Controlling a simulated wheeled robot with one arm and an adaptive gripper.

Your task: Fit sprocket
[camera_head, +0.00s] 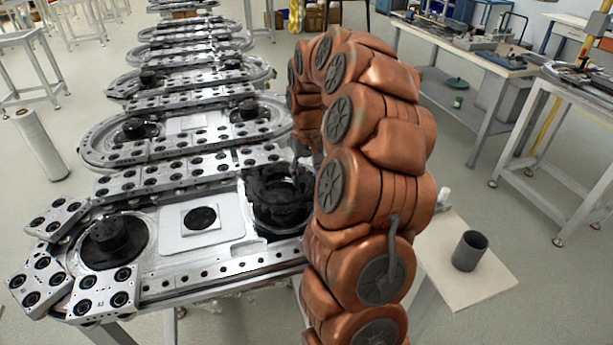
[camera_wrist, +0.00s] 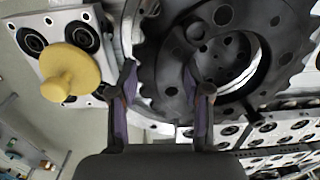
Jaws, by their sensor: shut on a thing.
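The black toothed sprocket (camera_wrist: 168,75) fills the upper middle of the wrist view. My gripper (camera_wrist: 160,76) is shut on its rim, one finger on either side. A dark round hub with holes (camera_wrist: 222,62) shows through the sprocket's opening. It looks off-centre there, with a bright crescent at its right. In the head view the black sprocket (camera_head: 268,212) is at the right end of the nearest track, beside my brown arm. I cannot tell how high it sits over the hub. My gripper is mostly hidden behind my arm in the head view.
Bearing carriages (camera_head: 132,182) line the nearest ring track. A white square plate (camera_head: 222,228) with a black disc lies mid-track; a dark hub (camera_head: 112,240) stands left. A yellow knobbed piece (camera_wrist: 72,74) is near my left finger. A grey cup (camera_head: 469,251) stands on a small table.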

